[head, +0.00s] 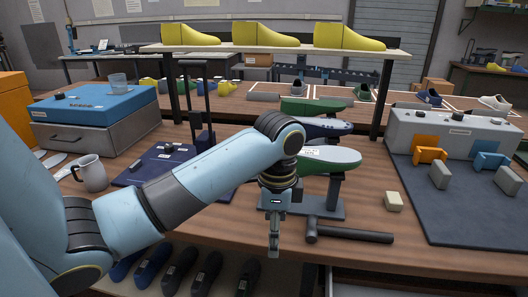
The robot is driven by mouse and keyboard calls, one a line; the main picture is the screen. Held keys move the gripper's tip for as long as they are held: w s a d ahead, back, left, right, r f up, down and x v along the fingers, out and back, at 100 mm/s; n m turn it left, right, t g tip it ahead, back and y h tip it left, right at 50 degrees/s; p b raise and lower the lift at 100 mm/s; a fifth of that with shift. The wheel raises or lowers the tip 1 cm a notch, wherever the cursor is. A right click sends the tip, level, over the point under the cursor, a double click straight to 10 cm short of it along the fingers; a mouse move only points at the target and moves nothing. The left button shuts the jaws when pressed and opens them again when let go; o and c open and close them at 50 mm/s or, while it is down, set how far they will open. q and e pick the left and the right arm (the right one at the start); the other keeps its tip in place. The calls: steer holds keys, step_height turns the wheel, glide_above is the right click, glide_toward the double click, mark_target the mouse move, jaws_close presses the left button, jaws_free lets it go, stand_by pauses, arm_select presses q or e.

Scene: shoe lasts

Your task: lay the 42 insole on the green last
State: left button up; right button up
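A green last (340,168) with a pale, flat upper face and a small white label sits on a dark stand (328,204) near the table's middle. I cannot tell whether the pale face is its own surface or an insole. Another green last (312,104) is farther back. My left gripper (273,246) points down in front and to the left of the stand. Its fingers are seen edge-on, and nothing shows in them. Flat pale pieces (56,160) lie by the mug at the left, partly hidden by my arm; no size number is readable on them. My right gripper is out of view.
A dark blue last (327,126) stands between the two green ones. A mug (90,173) is at left. A dark mat (455,205) with clamps is at right. Yellow lasts (265,35) line a shelf above.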

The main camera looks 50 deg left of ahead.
arm_select(q)
steer(key=s+d+f+n+b, duration=0.2)
steer(key=s+f+b, duration=0.2)
steer(key=f, duration=0.5)
steer(key=shift+s+f+n, duration=0.15)
steer(key=shift+s+n, duration=0.05)
steer(key=shift+n, duration=0.1)
steer(key=shift+d, duration=0.1)
steer(key=s+f+n+b, duration=0.2)
steer(key=s+f+b, duration=0.2)
steer(key=s+f, duration=0.6)
steer(key=s+f+n+b, duration=0.1)
steer(key=s+f+b, duration=0.2)
steer(key=s+f, duration=0.7)
steer(key=s+d+f+n+t+b, duration=0.1)
steer(key=s+f+b, duration=0.3)
steer(key=f, duration=2)
steer(key=shift+s+n+y+b, duration=0.3)
steer(key=shift+s+n, duration=0.5)
steer(key=shift+s, duration=2.1)
